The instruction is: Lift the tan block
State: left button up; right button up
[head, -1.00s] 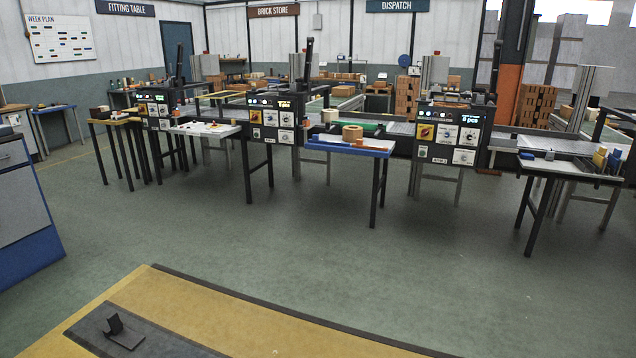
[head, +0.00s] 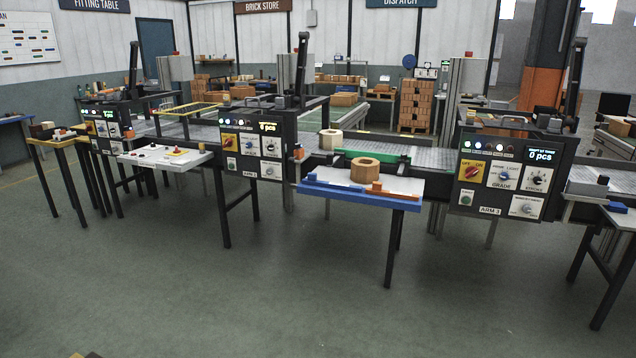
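A tan, ring-like block (head: 365,171) with a hole in its top sits on the small blue-edged table (head: 340,196) in the middle of the head view. It stands upright, in front of a green strip. A paler cream block (head: 330,140) of similar shape stands behind it to the left, near the conveyor.
Small blue and orange pieces lie along the table's front edge. A control panel (head: 503,174) stands to the right and another (head: 252,145) to the left. A white-topped table (head: 165,156) is further left. The floor (head: 270,310) in front is clear.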

aim_at(364, 170)
jog(key=i+z, duration=0.1)
jog(key=i, duration=0.6)
jog(key=i+j, duration=0.15)
jog(key=i, duration=0.55)
jog(key=i+j+z, duration=0.15)
jog(key=i, duration=0.55)
